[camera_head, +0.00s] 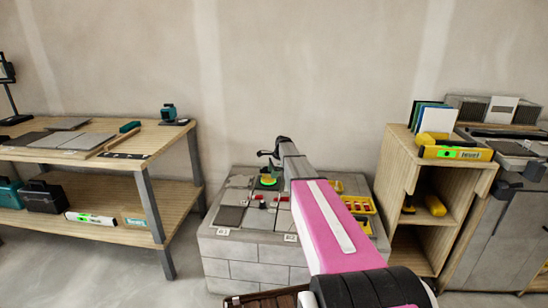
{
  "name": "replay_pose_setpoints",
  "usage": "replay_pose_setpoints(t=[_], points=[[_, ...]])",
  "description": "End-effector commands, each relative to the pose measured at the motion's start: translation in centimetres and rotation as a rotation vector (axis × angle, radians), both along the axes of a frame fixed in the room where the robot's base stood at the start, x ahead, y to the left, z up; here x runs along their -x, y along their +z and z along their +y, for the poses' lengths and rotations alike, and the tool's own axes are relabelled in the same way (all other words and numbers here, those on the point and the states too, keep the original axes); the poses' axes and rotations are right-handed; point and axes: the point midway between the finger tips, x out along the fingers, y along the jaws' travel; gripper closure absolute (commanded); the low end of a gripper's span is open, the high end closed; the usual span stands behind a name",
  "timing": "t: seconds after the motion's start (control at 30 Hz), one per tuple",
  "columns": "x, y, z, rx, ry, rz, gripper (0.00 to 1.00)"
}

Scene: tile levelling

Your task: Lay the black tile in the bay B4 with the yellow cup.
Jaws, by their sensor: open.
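A small round yellow and green object (267,180), which may be the yellow cup, sits on the grey block top below my gripper. My gripper (268,160) is open at the far end of my pink arm, just above this object. I cannot tell whether they touch. A dark grey tile (229,216) lies at the block's front left. Another dark tile (25,138) lies on the left bench. I cannot tell which is the black tile. Small labels mark the block's front edge, too small to read surely, and my arm hides part of the top, so bay B4 is not clear.
The tiled block (250,247) carries several small red pieces. A yellow tray (360,205) stands at its right. The left bench (150,140) holds tiles and tools. A wooden cabinet (398,165) with a yellow level (455,153) stands at right. Floor shows between bench and block.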

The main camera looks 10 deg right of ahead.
Motion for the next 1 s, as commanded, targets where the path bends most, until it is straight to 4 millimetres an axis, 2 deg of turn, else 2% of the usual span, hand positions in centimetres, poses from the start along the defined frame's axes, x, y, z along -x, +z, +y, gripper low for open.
replay_pose_setpoints(t=[0.03,0.1,0.2,0.3,0.47,0.63,1.0], points=[[-4.1,0.6,-0.8,-0.024,-0.079,0.016,0.47],[-7.0,1.7,-1.5,-0.057,-0.183,0.043,0.47],[-9.9,2.8,-2.4,-0.092,-0.292,0.074,0.47],[-11.4,3.4,-2.8,-0.113,-0.356,0.093,0.47],[-11.7,3.5,-2.8,-0.122,-0.383,0.102,0.47],[-11.8,2.3,-2.3,-0.122,-0.380,0.103,0.47],[-12.5,-2.9,-0.2,-0.120,-0.379,0.101,0.47]])
